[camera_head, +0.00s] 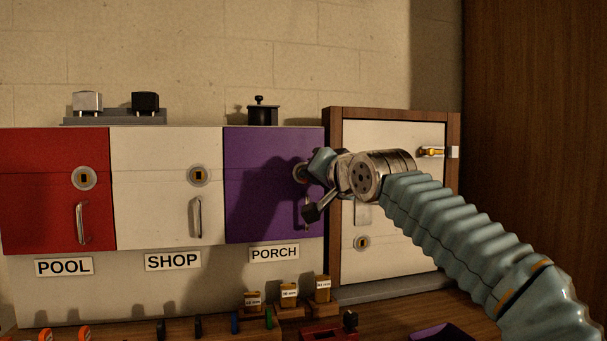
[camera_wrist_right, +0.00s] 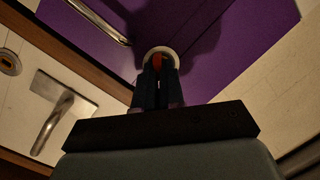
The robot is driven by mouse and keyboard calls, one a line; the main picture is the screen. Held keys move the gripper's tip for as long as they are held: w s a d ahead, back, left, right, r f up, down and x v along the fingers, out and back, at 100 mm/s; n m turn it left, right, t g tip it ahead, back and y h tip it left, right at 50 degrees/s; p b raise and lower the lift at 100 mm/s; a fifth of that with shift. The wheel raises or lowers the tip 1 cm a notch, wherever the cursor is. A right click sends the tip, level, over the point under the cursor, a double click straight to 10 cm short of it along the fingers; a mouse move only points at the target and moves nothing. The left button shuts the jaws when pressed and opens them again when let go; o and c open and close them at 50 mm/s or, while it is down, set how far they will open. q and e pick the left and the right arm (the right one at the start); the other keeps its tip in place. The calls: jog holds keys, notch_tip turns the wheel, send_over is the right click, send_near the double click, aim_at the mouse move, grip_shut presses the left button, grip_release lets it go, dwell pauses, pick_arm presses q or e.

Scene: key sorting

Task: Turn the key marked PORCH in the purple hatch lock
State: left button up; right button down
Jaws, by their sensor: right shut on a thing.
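The purple hatch (camera_head: 262,150) is closed, with a PORCH label (camera_head: 274,254) below it. Its round lock (camera_head: 299,173) is at the right side, partly covered by my right gripper (camera_head: 309,174). In the right wrist view, my right gripper (camera_wrist_right: 157,84) points straight at the lock (camera_wrist_right: 160,52). It is shut on an orange-red key (camera_wrist_right: 157,62), of which only a sliver shows between the dark fingers. The key is at the lock face; how deep it sits is hidden, and no marking on it is readable. My left gripper is in neither view.
Red (camera_head: 50,180) and white (camera_head: 165,190) hatches with locks and handles are left. A wood-framed white door (camera_head: 380,275) with a latch stands right of the purple hatch, behind my arm. Several keys and small labelled blocks (camera_head: 289,291) are on the bench below.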

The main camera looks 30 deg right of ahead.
jog(key=n, duration=0.4)
jog(key=shift+r+g+h, duration=0.1)
jog(key=shift+g+h, duration=0.2)
jog(key=shift+g, duration=0.1)
jog(key=shift+a+r+n+g+h, duration=0.1)
jog(key=shift+n+g+h, duration=0.25)
jog(key=shift+n, duration=0.85)
jog(key=shift+w, duration=0.15)
jog(key=c, duration=1.2)
grip_release()
jog(key=shift+w, duration=0.1)
jog(key=shift+o, duration=0.2)
